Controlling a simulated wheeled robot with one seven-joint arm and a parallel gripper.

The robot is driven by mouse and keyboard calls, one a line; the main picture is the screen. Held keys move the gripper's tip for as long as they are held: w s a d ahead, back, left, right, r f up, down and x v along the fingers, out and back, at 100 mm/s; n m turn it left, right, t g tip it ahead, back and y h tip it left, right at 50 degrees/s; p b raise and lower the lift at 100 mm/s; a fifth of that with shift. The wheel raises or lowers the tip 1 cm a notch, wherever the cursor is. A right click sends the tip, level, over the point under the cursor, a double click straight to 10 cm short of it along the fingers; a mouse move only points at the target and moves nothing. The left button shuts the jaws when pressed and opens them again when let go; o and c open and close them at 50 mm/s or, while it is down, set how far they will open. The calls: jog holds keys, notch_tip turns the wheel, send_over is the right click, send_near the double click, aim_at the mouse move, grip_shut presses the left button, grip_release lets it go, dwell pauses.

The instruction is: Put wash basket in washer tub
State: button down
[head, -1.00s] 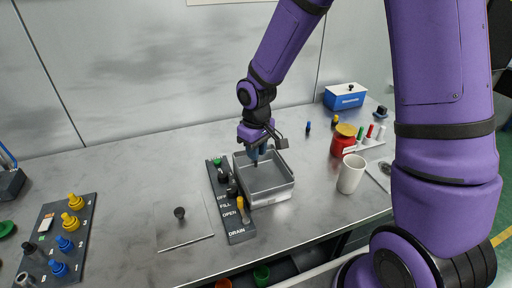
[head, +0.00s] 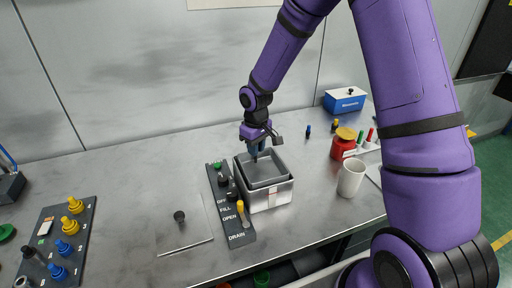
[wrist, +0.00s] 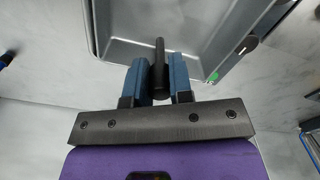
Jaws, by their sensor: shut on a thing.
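The wash basket (head: 265,171) is a grey open metal box. It sits within the opening of the larger, light grey washer tub (head: 269,200), with its rim showing inside the tub's walls; I cannot tell whether it rests on the bottom. My gripper (head: 255,158) is at the basket's back left side, pointing down. In the wrist view my gripper (wrist: 160,80) has its two blue fingers shut on a dark upright post, which appears to be the basket's handle. The basket's pale inside (wrist: 150,25) shows beyond the fingers.
A control panel (head: 229,205) with knobs and a yellow lever stands close along the tub's left side. A clear lid (head: 190,240) with a black knob lies further left. A white cup (head: 351,179) and a red jar (head: 343,145) stand to the right.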

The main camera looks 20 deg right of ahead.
jog(key=shift+f, duration=0.6)
jog(key=c, duration=1)
grip_release()
notch_tip(320, 180, up, 12)
jog(key=shift+r, duration=0.25)
jog(key=s+d+r+m+t, duration=0.3)
jog(key=s+d+r, duration=0.1)
jog(key=s+r, duration=1.15)
jog(key=shift+s+d+r+m+t, duration=0.45)
jog(key=shift+s+r, duration=0.3)
jog(key=shift+s, duration=1.85)
jog(key=shift+s+d+r+m+t, duration=0.35)
jog(key=shift+s+d+r, duration=0.25)
jog(key=shift+s, duration=2)
jog(key=shift+s+d+r+m+t, duration=0.35)
jog(key=shift+s+r, duration=0.5)
jog(key=shift+s, duration=1.75)
